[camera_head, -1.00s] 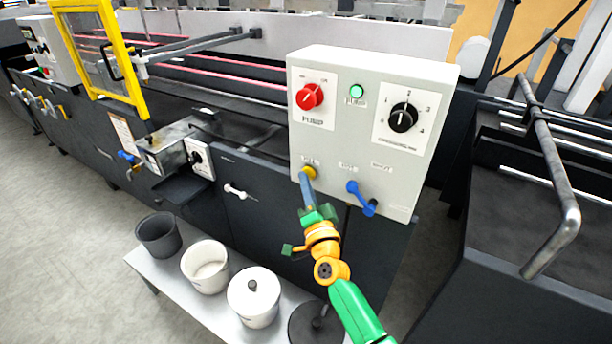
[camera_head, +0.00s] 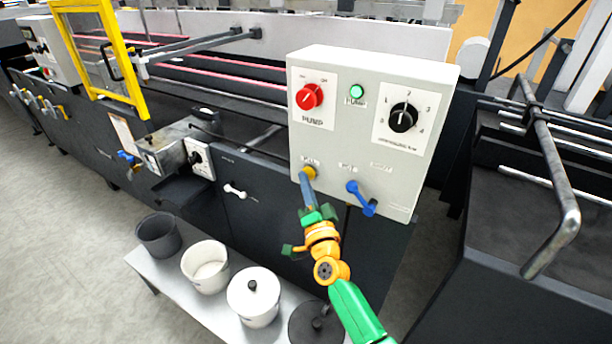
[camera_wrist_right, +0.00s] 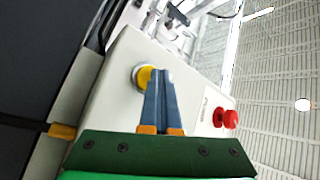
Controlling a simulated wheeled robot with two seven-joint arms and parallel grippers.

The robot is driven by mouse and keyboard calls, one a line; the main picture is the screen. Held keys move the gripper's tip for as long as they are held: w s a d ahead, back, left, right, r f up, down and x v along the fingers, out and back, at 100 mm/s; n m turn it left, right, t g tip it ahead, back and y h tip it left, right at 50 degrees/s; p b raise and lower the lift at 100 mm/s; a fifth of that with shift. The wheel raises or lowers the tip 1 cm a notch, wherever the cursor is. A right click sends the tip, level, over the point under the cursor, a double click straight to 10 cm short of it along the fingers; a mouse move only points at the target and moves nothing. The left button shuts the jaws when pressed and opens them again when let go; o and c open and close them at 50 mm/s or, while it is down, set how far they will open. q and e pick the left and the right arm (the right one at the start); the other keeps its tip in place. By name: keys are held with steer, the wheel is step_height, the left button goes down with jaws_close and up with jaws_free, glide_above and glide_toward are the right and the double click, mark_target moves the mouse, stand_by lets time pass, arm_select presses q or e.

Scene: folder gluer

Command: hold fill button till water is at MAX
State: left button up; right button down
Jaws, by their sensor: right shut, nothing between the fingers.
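A yellow round button (camera_head: 309,172) sits at the lower left of the front of a light grey control box (camera_head: 345,130). The label above it is too small to read with certainty. My right gripper (camera_head: 305,178) is shut and empty, its blue-grey fingertips at the yellow button. In the right wrist view, the yellow button (camera_wrist_right: 143,77) shows just left of the shut fingertips (camera_wrist_right: 166,74) and is partly covered by them; I cannot tell how far it is pressed. No water level or MAX mark can be made out. My left gripper is not in view.
The box also carries a red pump knob (camera_head: 309,96), a green lamp (camera_head: 357,92), a black numbered dial (camera_head: 403,117) and a blue lever (camera_head: 361,198). Several pots stand on a low bench (camera_head: 222,312) below. A bent metal rail (camera_head: 552,165) is at the right.

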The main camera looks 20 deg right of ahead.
stand_by(0.8)
steer(key=shift+s+a+p, duration=0.45)
steer(key=shift+s+a, duration=0.1)
steer(key=shift+a, duration=0.15)
steer(key=s+a+p, duration=0.1)
steer(key=a, duration=0.1)
steer(key=s+a, duration=0.2)
steer(key=shift+p, duration=0.35)
